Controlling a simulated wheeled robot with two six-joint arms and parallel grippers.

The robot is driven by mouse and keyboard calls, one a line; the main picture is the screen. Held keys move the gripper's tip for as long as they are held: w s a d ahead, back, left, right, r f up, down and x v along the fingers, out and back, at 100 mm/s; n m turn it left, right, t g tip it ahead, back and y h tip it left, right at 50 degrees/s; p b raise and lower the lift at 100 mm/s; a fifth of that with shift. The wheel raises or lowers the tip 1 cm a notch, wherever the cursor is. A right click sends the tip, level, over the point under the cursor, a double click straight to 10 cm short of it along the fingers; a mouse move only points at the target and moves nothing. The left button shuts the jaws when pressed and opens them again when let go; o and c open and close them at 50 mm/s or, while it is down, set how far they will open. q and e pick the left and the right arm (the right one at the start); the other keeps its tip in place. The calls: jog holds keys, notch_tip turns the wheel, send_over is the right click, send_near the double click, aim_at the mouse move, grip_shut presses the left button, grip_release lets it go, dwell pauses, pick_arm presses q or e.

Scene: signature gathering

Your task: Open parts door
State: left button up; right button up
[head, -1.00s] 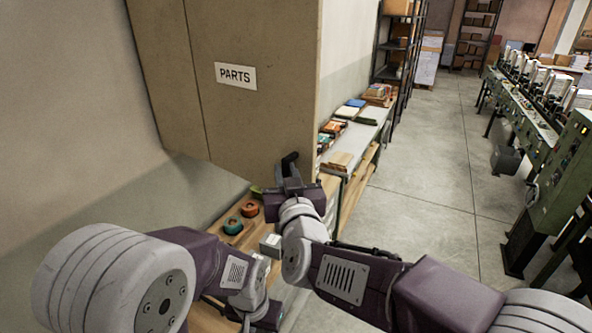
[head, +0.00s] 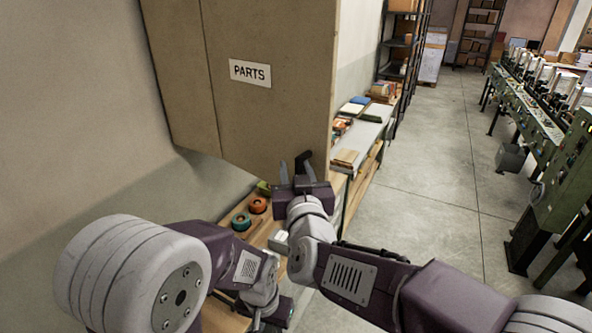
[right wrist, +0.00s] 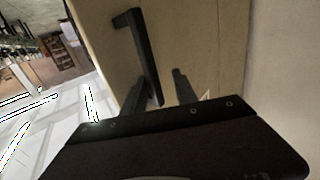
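The tan parts door (head: 270,120) bears a white PARTS label (head: 250,73) and looks closed on the wall cabinet. Its black bar handle (right wrist: 145,55) shows in the right wrist view, running down toward my right gripper (right wrist: 158,90). The gripper's two fingers are apart, with the handle's near end appearing between them; contact cannot be told. In the head view my right gripper (head: 294,170) is at the cabinet's lower right edge, where the handle is hard to pick out. My left gripper (head: 272,316) is low in the picture, its fingers unclear.
Under the cabinet is a wooden bench with an orange tape roll (head: 258,205) and a teal tape roll (head: 241,221). A side counter (head: 366,138) holds books. Green machinery (head: 560,170) stands at the right, with clear floor (head: 430,190) between.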

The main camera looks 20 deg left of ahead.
jog(key=shift+s+d+f, duration=0.1)
jog(key=shift+s, duration=0.05)
jog(key=b+v, duration=0.2)
jog(key=v, duration=0.7)
